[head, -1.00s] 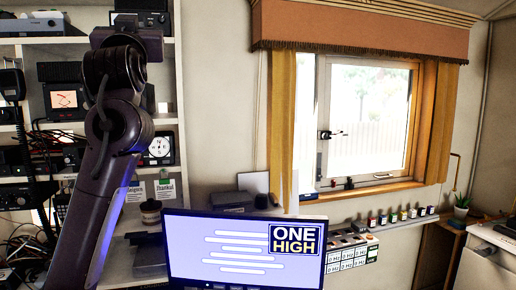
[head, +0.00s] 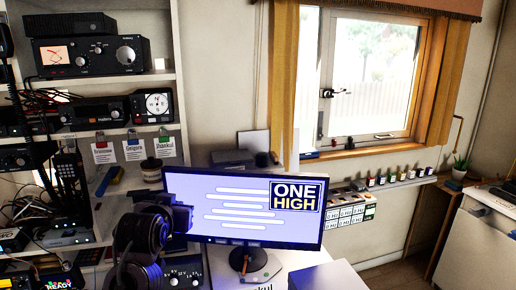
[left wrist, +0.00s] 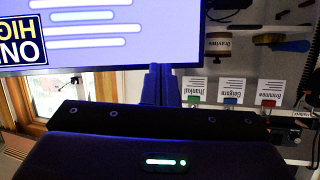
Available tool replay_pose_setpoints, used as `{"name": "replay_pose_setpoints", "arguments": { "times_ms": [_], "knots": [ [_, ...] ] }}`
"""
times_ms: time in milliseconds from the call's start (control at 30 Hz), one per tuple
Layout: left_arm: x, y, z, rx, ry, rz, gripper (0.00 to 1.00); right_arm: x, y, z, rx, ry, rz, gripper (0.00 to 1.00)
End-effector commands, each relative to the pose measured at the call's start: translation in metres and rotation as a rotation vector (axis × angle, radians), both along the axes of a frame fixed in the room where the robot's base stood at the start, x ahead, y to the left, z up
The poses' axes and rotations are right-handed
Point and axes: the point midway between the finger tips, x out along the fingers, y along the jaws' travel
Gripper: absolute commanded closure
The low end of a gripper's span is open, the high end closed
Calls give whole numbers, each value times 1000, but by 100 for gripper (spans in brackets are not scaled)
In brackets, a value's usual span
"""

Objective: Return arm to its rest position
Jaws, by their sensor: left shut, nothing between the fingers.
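My left arm is folded low in the head view, in front of the shelf and the left edge of the monitor (head: 240,210). My left gripper (left wrist: 160,84) shows in the left wrist view with its two dark fingers together and nothing between them. Its wrist end in the head view is dark, and the fingers cannot be made out clearly there. The monitor also fills the top left of the left wrist view (left wrist: 90,30), upside down, just beyond the fingers. My right gripper is in neither view.
A white shelf (head: 178,110) with radio gear stands at the left, with tagged label cards (head: 134,150) along one board. A jar (head: 152,170) sits beside the monitor. Small bottles (head: 392,178) line the window ledge at the right. The space before the window is clear.

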Motion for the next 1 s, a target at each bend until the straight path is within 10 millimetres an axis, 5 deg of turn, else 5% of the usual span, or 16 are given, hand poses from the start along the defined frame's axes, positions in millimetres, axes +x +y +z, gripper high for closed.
{"name": "replay_pose_setpoints", "arguments": {
  "times_ms": [33, 100, 333, 500, 800, 900, 1000],
  "knots": [
    [-19, -2, -39, -2, 81, -11, 100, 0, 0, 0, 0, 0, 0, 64],
    [-48, -3, -83, -3, 187, -25, 100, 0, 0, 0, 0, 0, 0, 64],
    [-160, -4, -193, -3, 510, -57, 100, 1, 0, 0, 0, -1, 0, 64],
    [-221, -3, -230, 2, 666, -69, 100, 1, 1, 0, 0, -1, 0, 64],
    [-299, 0, -259, 13, 854, -79, 100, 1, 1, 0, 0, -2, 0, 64],
    [-321, 1, -264, 18, 909, -83, 100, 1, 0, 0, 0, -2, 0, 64],
    [-315, 0, -288, 18, 921, -83, 100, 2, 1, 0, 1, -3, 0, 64]
  ]
}}
